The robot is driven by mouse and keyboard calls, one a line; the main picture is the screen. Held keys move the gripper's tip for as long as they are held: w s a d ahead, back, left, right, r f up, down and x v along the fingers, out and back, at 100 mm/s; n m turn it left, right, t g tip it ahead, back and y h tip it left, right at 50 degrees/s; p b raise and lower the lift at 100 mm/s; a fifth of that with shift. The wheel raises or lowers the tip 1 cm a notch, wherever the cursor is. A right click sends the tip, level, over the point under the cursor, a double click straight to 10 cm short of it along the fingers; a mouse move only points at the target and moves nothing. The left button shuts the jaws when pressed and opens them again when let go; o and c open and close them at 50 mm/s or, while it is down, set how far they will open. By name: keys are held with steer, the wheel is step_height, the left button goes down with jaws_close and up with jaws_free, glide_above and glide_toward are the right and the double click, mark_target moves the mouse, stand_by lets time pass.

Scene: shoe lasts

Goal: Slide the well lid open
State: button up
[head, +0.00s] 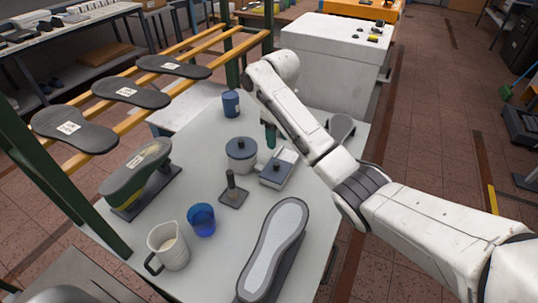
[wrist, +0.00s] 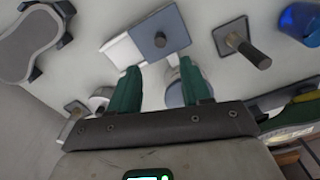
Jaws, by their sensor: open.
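The well (head: 287,155) is a small pale box on the table. Its blue-grey sliding lid (head: 275,173) has a dark knob and covers the part nearer me in the head view; the other part shows white. In the wrist view the lid (wrist: 160,36) and its knob lie just beyond my fingertips, with the white part (wrist: 122,50) to its left. My gripper (wrist: 158,72) has green fingers, open and apart, with nothing held between them. In the head view the gripper (head: 270,136) is beside the well, partly hidden by my arm.
A lidded round pot (head: 241,155) stands left of the well. A stamp-like tool (head: 233,191), blue cup (head: 201,219), white jug (head: 168,247) and large sole (head: 274,245) are nearer. Another blue cup (head: 231,103) is behind. A rack (head: 190,53) holds soles at left.

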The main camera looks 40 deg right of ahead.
mark_target(277, 163)
step_height(277, 163, down, 10)
steer(key=shift+f+p, duration=0.25)
steer(key=shift+p, duration=0.3)
jaws_close()
stand_by(0.4)
